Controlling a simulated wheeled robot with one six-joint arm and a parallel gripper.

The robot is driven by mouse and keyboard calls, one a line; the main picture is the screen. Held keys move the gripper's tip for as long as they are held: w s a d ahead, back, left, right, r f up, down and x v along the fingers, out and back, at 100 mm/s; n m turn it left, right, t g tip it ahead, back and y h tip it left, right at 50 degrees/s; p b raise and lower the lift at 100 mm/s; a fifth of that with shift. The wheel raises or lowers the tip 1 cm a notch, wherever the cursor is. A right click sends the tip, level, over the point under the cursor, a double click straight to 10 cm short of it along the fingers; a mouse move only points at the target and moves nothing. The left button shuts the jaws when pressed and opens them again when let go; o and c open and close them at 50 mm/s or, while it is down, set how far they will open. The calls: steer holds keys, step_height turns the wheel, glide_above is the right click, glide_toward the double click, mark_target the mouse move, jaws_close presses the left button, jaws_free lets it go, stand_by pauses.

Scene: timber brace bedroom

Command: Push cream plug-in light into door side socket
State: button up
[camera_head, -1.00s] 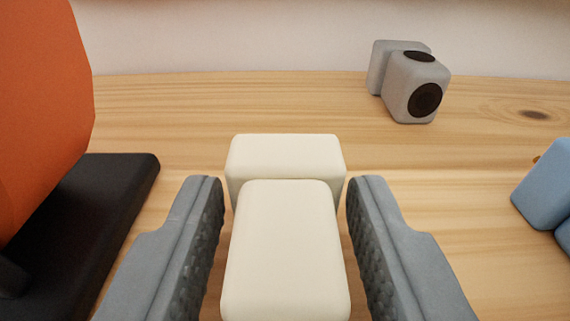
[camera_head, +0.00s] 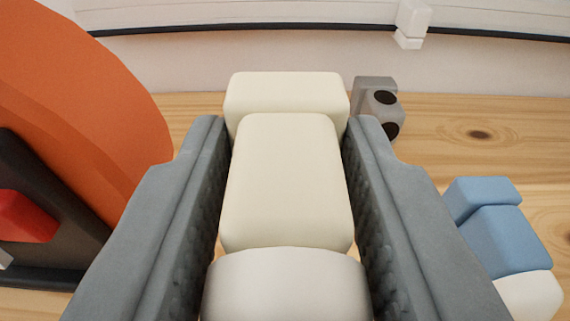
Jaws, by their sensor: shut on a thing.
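The cream plug-in light (camera_head: 286,180) is between the two grey fingers of my gripper (camera_head: 288,175), in the middle of the view. It has a cream block at its far end, a longer cream body, and a paler rounded part at the near end. My gripper is shut on it, with a finger against each side. The light appears raised above the wooden surface (camera_head: 440,125). I cannot make out the door side socket in this view.
A grey block with dark round spots (camera_head: 378,103) stands behind the right finger. A blue and white block object (camera_head: 500,240) lies at right. A large orange disc-like thing (camera_head: 90,110) with a black base is close at left. A white wall with a dark-edged rail is behind.

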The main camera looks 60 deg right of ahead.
steer(key=f+v, duration=0.3)
steer(key=v, duration=1.5)
steer(key=shift+a, duration=0.35)
steer(key=shift+s+f, duration=0.1)
steer(key=shift+s, duration=0.1)
